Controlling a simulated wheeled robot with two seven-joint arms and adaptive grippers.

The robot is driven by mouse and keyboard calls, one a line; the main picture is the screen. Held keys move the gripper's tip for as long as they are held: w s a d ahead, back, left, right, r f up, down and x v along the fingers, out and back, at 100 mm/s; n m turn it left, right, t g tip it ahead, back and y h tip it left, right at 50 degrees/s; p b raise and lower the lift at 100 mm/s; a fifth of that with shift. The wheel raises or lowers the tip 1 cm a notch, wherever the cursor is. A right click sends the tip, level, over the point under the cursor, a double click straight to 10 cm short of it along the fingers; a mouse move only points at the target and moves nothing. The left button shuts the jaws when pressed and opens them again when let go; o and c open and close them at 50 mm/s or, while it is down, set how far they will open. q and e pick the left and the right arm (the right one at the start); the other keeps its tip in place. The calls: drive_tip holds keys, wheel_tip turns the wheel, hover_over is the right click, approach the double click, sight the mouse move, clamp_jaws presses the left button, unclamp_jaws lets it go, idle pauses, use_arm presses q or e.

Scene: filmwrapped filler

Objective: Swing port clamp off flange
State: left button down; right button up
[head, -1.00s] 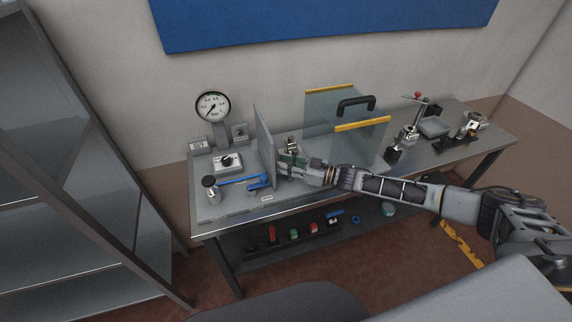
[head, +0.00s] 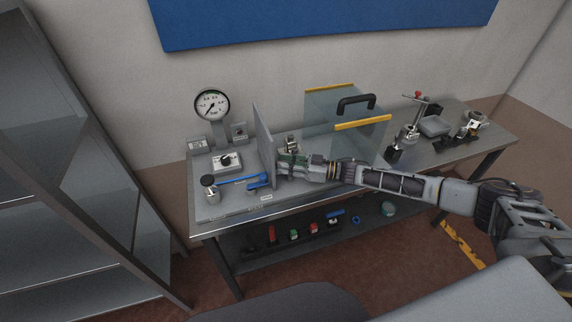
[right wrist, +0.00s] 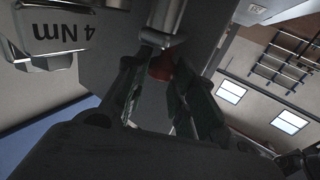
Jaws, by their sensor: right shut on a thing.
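My right gripper (head: 285,165) reaches in from the right to the right side of an upright grey plate (head: 265,146) on the bench. In the right wrist view its two green-padded fingers (right wrist: 158,88) are around a red-ended metal part (right wrist: 161,66) on a silver rod and shut on it. I cannot tell for sure whether this is the port clamp's handle. A small metal fitting (head: 292,144) stands just behind the gripper; the gripper partly hides it, and the flange cannot be made out. My left gripper is not in view.
Left of the plate are a pressure gauge (head: 212,105), a knob box (head: 227,162) and a blue tool (head: 258,181). A clear guard (head: 322,123) with a black handle (head: 356,103) stands close behind my right arm. A grey block (right wrist: 45,32) marked "4 Nm" is near the wrist.

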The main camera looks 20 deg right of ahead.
drive_tip(key=o, duration=1)
drive_tip(key=shift+c, duration=0.2)
drive_tip(key=shift+d, duration=0.2)
drive_tip(key=shift+v, duration=3.65)
drive_tip(key=shift+s+a, duration=0.1)
drive_tip(key=shift+s, duration=0.05)
